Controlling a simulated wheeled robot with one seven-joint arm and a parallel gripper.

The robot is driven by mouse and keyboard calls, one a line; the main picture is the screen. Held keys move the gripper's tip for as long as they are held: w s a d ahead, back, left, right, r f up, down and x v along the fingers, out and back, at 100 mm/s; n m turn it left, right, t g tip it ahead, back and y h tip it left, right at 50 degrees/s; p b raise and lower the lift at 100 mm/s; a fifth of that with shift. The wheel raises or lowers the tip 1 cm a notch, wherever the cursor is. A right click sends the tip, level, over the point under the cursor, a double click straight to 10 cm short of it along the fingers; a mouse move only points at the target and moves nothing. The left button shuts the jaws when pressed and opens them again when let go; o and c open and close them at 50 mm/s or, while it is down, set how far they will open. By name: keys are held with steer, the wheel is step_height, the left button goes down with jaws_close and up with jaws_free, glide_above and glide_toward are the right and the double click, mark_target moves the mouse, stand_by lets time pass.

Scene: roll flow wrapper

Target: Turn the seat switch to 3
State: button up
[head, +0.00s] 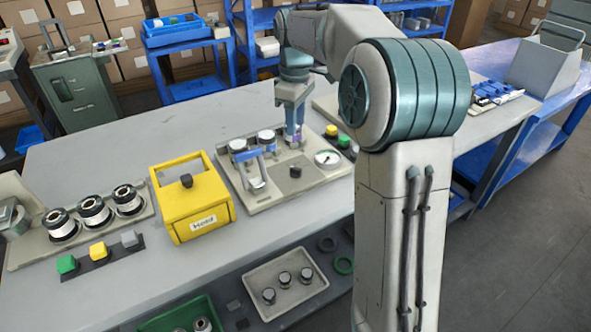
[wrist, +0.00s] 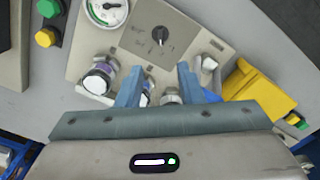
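A square dark plate (wrist: 158,38) on the beige panel bears a small black knob (wrist: 159,33), with small marks around it that are too small to read. I take this knob for the seat switch; no name is legible. Its pointing direction cannot be told. In the head view the knob (head: 295,171) sits near the panel's front middle. My gripper (wrist: 157,76) has its two blue fingers apart, with nothing seen held between them. In the head view my gripper (head: 293,138) points down over the back of the panel, behind the knob and apart from it.
On the same panel are a round gauge (head: 327,158), silver-topped cylinders (head: 266,138) and a blue-handled clamp (head: 255,172). Green and yellow buttons (head: 331,131) stand beyond the gauge. A yellow box (head: 192,208) with a black knob stands left. My arm covers the table's right middle.

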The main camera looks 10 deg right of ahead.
mark_target(296, 168)
step_height(296, 168, down, 14)
steer(key=shift+r+b, duration=0.15)
steer(key=shift+b, duration=0.8)
jaws_close()
